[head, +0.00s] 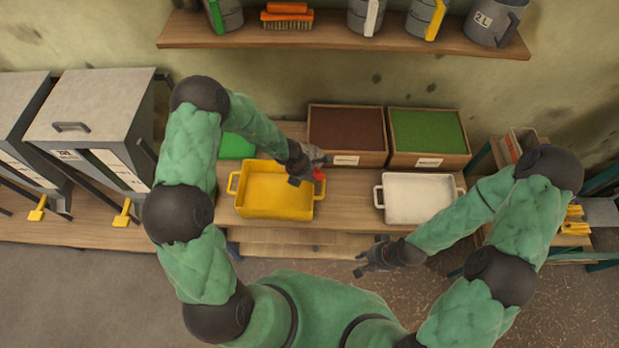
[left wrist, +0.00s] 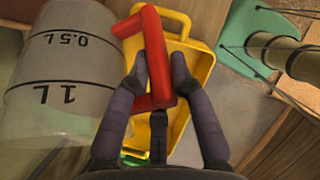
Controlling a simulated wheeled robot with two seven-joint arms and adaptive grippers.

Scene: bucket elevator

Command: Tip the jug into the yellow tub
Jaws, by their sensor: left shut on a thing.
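The yellow tub (head: 272,212) stands on the bench with its handles to left and right, and its visible inside looks empty. My left gripper (head: 308,172) is over the tub's right end. It is shut on the red handle (left wrist: 148,60) of a grey jug (left wrist: 60,95) marked 0.5 L and 1 L. In the left wrist view the jug is left of the fingers and the tub (left wrist: 200,55) lies beyond them. In the head view the jug is mostly hidden; its tilt is unclear. My right gripper (head: 366,258) is open and empty before the bench's front edge.
A white tub (head: 420,217) stands to the right. Brown (head: 346,128) and green (head: 428,130) filled boxes stand behind. Grey lidded bins (head: 90,115) are at left. A shelf (head: 340,40) above carries several jugs and a brush. Bench between the tubs is clear.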

